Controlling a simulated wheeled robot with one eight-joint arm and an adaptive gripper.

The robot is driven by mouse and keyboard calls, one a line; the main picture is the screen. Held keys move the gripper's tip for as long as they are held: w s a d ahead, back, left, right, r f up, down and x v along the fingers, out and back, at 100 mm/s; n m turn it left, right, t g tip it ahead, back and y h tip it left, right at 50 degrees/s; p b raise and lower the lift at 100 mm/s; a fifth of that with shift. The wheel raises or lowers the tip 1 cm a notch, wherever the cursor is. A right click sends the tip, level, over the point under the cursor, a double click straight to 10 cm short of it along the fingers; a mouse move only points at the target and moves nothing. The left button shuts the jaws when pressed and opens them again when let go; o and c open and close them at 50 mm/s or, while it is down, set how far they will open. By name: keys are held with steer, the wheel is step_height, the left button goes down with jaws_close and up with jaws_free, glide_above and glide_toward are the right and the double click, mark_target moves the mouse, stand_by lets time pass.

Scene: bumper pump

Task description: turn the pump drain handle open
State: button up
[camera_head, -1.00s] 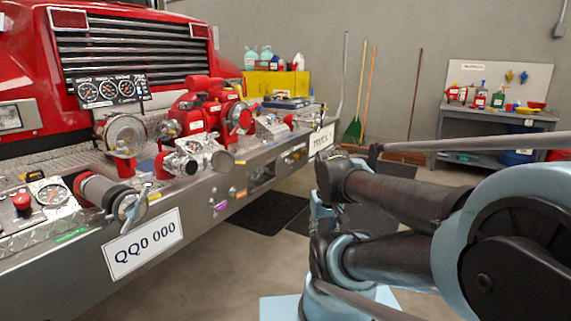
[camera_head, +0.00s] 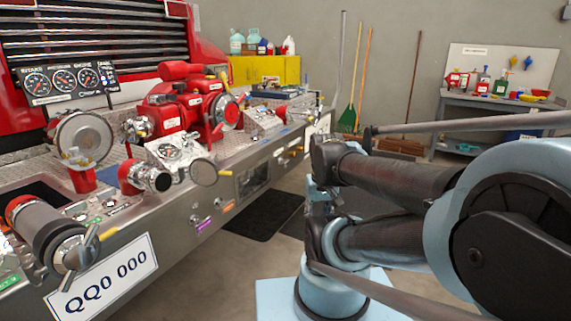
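The red pump (camera_head: 185,108) sits on the metal bumper of a red truck, left of centre. Along the bumper's front face are several small coloured parts: a purple one (camera_head: 205,224), an orange one (camera_head: 229,206) and a yellow one (camera_head: 226,173). I cannot tell which of these, if any, is the drain handle, nor its position. My folded arm (camera_head: 395,190) fills the right side of the view, apart from the bumper. I cannot make out my gripper's fingers in this view.
A capped pipe (camera_head: 48,232) and a licence plate (camera_head: 104,279) are at the bumper's near end. A yellow cabinet (camera_head: 270,70) and a grey workbench (camera_head: 497,102) stand at the back.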

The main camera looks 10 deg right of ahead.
steer(key=o, duration=1)
steer(key=shift+a+r, duration=0.25)
steer(key=shift+r, duration=0.45)
steer(key=shift+c, duration=0.2)
steer(key=w+a+r+m+y, duration=0.2)
steer(key=w+r+m, duration=0.15)
steer(key=w, duration=0.45)
steer(key=w+a+r+m+y, duration=0.2)
steer(key=w+r+m, duration=0.15)
steer(key=w, duration=0.35)
steer(key=w+r+m+t+y, duration=0.15)
steer(key=w+m+y, duration=0.3)
steer(key=w, duration=1.75)
steer(key=w+d+f+m+t+y, duration=0.1)
steer(key=w+d+f+m, duration=0.1)
steer(key=w, duration=0.3)
steer(key=w+d+f+m+t+y, duration=0.1)
steer(key=w+d+f+m, duration=0.15)
steer(key=w, duration=0.35)
steer(key=w+d+f+m+t+y, duration=0.3)
steer(key=w+d+f+m, duration=0.4)
steer(key=w+f, duration=0.4)
steer(key=m+t+y, duration=0.1)
steer(key=m+t, duration=0.1)
glide_toward(288, 162)
steer(key=x, duration=1.1)
steer(key=shift+a+r, duration=0.15)
steer(key=shift+a, duration=0.05)
steer(key=shift+c, duration=0.5)
